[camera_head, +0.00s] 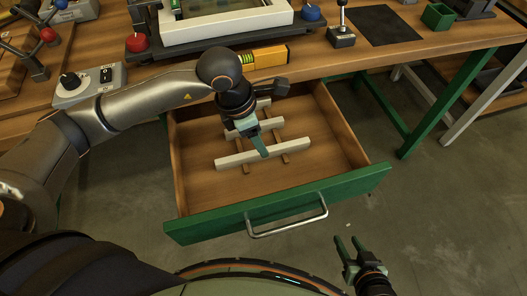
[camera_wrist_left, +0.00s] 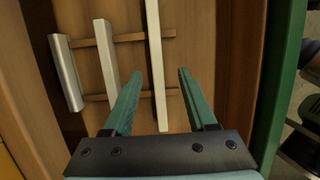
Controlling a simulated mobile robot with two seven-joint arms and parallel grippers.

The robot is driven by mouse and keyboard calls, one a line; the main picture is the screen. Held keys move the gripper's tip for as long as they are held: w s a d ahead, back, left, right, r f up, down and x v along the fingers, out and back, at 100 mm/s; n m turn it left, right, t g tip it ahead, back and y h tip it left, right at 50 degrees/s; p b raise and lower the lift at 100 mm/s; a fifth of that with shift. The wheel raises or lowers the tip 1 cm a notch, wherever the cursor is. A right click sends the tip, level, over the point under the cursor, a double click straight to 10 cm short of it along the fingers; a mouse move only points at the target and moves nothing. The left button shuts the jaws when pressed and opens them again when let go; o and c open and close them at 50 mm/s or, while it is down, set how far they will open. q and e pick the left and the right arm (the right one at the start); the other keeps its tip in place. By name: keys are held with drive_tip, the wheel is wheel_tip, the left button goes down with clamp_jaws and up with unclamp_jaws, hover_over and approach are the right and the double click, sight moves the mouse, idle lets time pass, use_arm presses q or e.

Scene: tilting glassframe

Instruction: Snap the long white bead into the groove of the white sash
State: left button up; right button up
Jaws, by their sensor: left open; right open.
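The white sash (camera_head: 165,38) lies at the back of the bench, cut off by the top edge of the head view. The longest white bead (camera_head: 236,158) rests across wooden strips in the open drawer, nearest the drawer front. Two shorter white beads (camera_head: 275,126) (camera_head: 263,104) lie behind it; all three show in the left wrist view, the longest one (camera_wrist_left: 154,50) at right. My left gripper (camera_head: 262,148) is open and points down over the longest bead, which appears between its fingers (camera_wrist_left: 160,71). Contact cannot be told. My right gripper (camera_head: 348,246) is open and empty, outside the drawer.
The drawer (camera_head: 290,207) has a green front and metal handle.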

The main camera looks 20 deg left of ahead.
use_arm(q)
drive_tip(key=x, duration=0.4)
drive_tip(key=shift+w+a+f, duration=0.1)
drive_tip(key=shift+a+f, duration=0.15)
drive_tip(key=shift+f, duration=0.15)
clamp_jaws()
